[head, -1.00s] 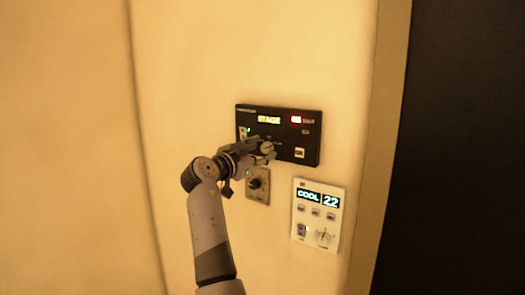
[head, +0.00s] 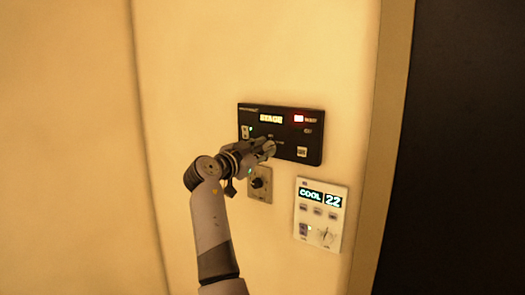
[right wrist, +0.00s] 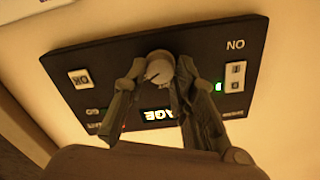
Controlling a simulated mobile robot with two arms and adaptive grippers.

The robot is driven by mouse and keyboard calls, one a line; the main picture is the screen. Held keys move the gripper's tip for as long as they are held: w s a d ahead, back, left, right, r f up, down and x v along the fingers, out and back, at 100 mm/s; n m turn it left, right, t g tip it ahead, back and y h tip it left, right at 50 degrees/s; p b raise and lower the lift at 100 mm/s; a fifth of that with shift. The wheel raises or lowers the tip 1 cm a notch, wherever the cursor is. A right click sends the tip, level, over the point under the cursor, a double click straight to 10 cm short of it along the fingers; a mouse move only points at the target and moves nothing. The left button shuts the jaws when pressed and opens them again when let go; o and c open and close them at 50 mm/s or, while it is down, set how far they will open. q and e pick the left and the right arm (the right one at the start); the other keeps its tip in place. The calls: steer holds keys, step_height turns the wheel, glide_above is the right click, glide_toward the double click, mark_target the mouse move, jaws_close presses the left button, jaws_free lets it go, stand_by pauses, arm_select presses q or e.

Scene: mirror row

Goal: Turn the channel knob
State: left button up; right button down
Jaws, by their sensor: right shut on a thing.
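A black control panel (head: 313,149) is on the cream wall, with a lit display reading STAGE (head: 271,119). The round channel knob (right wrist: 159,68) stands out from this panel in the right wrist view. My right gripper (head: 268,148) reaches the panel from the lower left. In the right wrist view its fingers (right wrist: 160,75) lie on both sides of the knob, shut on it. In the head view the gripper mostly hides the knob. My left gripper is not in view.
A small plate with a dark knob (head: 259,184) is just below my gripper. A white thermostat panel (head: 336,236) reading COOL 22 is at the lower right. The OK button (head: 302,152) is right of my gripper. A dark area is at the far right.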

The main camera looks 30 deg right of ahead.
steer(key=n+p, duration=0.1)
steer(key=n, duration=0.2)
steer(key=shift+r+n, duration=0.1)
steer(key=shift+n, duration=0.3)
steer(key=n, duration=0.2)
steer(key=shift+n+p, duration=0.4)
steer(key=n+p, duration=0.2)
steer(key=n, duration=0.3)
steer(key=shift+r+p, duration=0.1)
steer(key=shift+p, duration=0.3)
steer(key=n+p, duration=0.4)
steer(key=n, duration=0.1)
steer(key=shift+n, duration=0.4)
steer(key=n+p, duration=0.4)
steer(key=shift+n, duration=0.4)
steer(key=shift+n+p, duration=0.55)
steer(key=shift+n, duration=0.25)
steer(key=shift+f, duration=0.2)
